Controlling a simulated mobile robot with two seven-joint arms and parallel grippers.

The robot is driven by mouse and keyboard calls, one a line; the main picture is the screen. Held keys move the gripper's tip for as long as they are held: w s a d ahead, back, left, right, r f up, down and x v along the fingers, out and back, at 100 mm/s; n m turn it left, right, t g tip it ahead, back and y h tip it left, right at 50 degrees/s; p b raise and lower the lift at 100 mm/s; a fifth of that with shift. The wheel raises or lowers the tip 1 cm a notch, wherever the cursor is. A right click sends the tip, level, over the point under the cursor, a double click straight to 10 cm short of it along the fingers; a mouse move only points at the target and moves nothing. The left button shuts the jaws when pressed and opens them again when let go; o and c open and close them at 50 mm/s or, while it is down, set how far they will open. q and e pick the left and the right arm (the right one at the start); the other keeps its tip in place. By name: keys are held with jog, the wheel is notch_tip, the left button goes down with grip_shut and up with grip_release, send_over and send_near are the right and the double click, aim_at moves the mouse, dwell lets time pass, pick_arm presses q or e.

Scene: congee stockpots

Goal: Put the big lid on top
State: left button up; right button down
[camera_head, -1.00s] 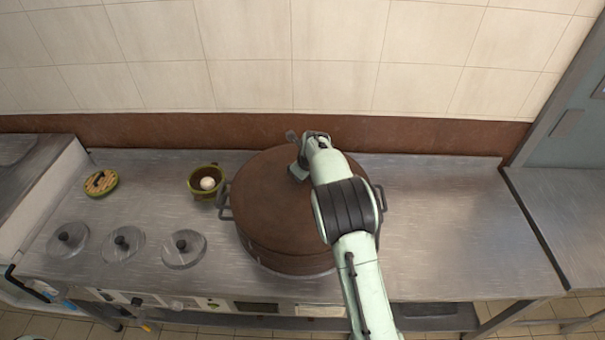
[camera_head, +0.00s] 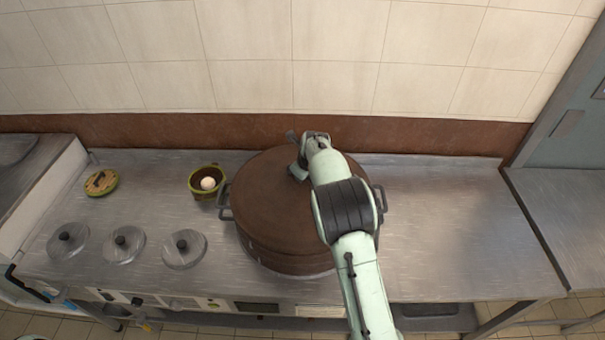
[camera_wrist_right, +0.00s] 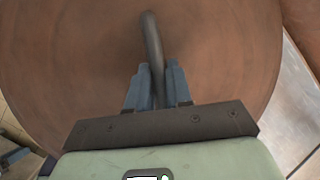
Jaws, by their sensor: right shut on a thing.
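The big brown round lid (camera_head: 275,190) lies over the large stockpot (camera_head: 290,262), whose side handles stick out left and right. The lid also fills most of the right wrist view (camera_wrist_right: 220,50). My right gripper (camera_wrist_right: 157,75) is shut on the lid's dark bar handle (camera_wrist_right: 152,40). In the head view my right arm covers the lid's right part and most of the grip. Whether the lid rests fully on the rim cannot be told. My left gripper is not in view.
Three small metal lids with black knobs (camera_head: 184,249) lie on the counter at the left. A green cup with a white round thing (camera_head: 208,182) stands close to the pot's left handle. The counter right of the pot is clear.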

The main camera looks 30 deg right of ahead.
jog(key=shift+f, duration=0.3)
jog(key=c, duration=1.3)
grip_release()
jog(key=shift+f, duration=0.15)
jog(key=v, duration=1.1)
